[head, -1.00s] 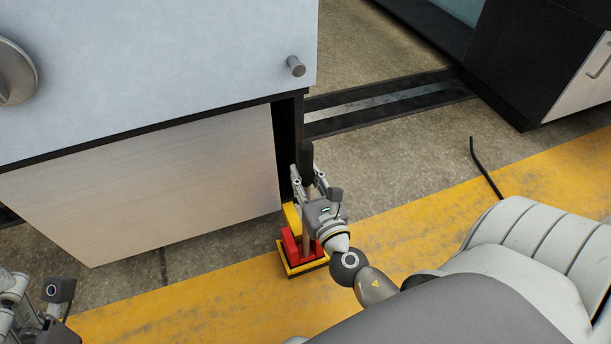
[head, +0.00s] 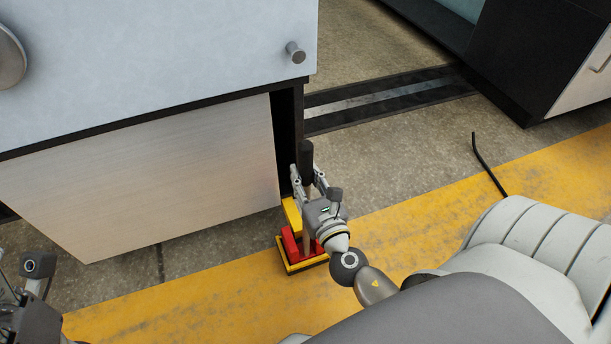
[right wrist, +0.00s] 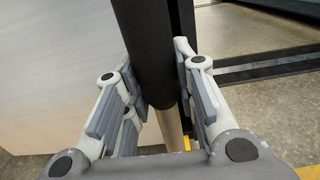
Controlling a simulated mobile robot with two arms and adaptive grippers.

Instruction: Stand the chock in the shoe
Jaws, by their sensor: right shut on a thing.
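The chock appears to be the red block (head: 291,243) with an upright wooden pole and a black grip (head: 306,158). The red part shows within the outline of the low black base with a yellow rim (head: 290,268), which seems to be the shoe. My right gripper (head: 308,178) is shut on the black grip, which also shows upright between the fingers in the right wrist view (right wrist: 147,45). My gripper and wrist hide part of the pole and red block. I cannot tell whether the red block rests fully on the base. My left gripper (head: 30,290) is cut off at the lower left corner.
A yellow piece (head: 291,212) stands behind the red block, close to the cabinet's black leg (head: 287,140). The cabinet (head: 150,180) fills the left. A bent black rod (head: 486,165) lies at the right. The yellow floor strip (head: 420,215) is mostly clear.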

